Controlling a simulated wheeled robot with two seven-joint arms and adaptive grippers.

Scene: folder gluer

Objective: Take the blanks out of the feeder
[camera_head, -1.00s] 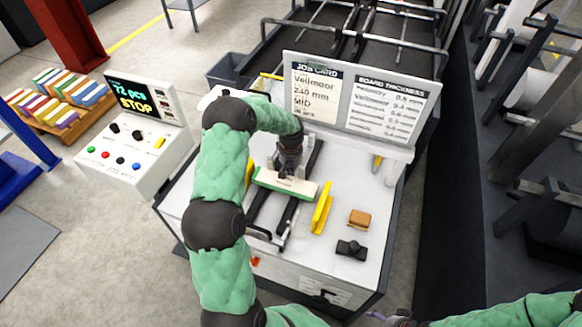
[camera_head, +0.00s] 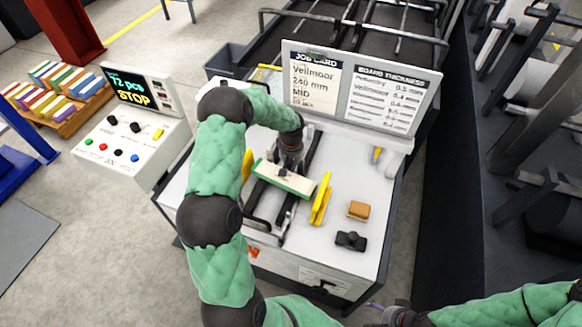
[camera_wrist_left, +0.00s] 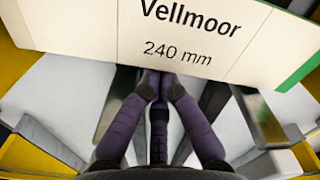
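The blanks (camera_head: 289,181) show as a white slab with a green edge, over the dark rails of the feeder (camera_head: 287,213). In the left wrist view the blanks (camera_wrist_left: 185,35) carry the print "Vellmoor 240 mm" and lie across the top, tilted. My left gripper (camera_wrist_left: 160,82) has its purple fingers drawn together at the slab's near edge; they appear shut on it, with the tips' contact partly hidden. In the head view my left gripper (camera_head: 284,170) is at the slab from behind. My right gripper (camera_head: 377,310) is at the bottom edge, small and unclear.
A yellow guide (camera_head: 321,199) stands right of the blanks. The job card board (camera_head: 360,85) stands behind. A control box (camera_head: 133,135) is at left.

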